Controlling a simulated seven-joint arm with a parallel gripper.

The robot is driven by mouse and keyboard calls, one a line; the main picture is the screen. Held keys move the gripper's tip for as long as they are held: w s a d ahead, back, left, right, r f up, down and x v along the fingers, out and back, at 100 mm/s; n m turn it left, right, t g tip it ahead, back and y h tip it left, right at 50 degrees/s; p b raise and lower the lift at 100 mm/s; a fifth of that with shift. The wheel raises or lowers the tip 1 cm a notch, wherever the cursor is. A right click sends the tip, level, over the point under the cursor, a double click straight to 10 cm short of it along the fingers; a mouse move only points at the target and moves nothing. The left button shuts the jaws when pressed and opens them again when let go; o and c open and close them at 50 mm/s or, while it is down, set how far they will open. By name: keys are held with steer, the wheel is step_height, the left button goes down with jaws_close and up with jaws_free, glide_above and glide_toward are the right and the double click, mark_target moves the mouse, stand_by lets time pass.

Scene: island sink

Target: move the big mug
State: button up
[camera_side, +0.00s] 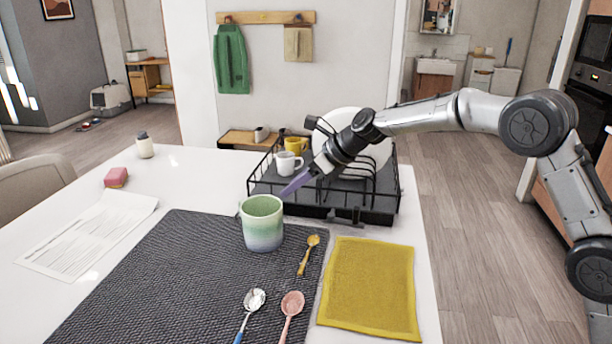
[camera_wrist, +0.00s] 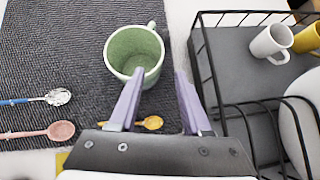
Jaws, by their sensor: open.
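The big mug (camera_side: 262,224) is green, fading to blue-grey at its base. It stands upright and looks empty, near the right back edge of the dark woven mat (camera_side: 150,270). In the wrist view the big mug (camera_wrist: 134,54) lies just beyond my fingers, its handle pointing up and to the right. My gripper (camera_side: 290,188) has purple fingers and is above and to the right of the mug in the side view. In the wrist view my gripper (camera_wrist: 158,88) is open with nothing held between its fingers. The left finger overlaps the mug's near rim in that view; I cannot tell if they touch.
A black dish rack (camera_side: 350,205) holds a white mug (camera_side: 286,163), a yellow mug (camera_side: 296,145) and a white plate (camera_side: 375,152). Several spoons (camera_side: 291,305) lie before the mug. A yellow cloth (camera_side: 370,290) lies front right.

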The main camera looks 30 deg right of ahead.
mark_target(271, 203)
steer(key=x, duration=0.9)
steer(key=shift+c, duration=0.3)
jaws_close()
steer(key=shift+f, duration=0.15)
stand_by(0.9)
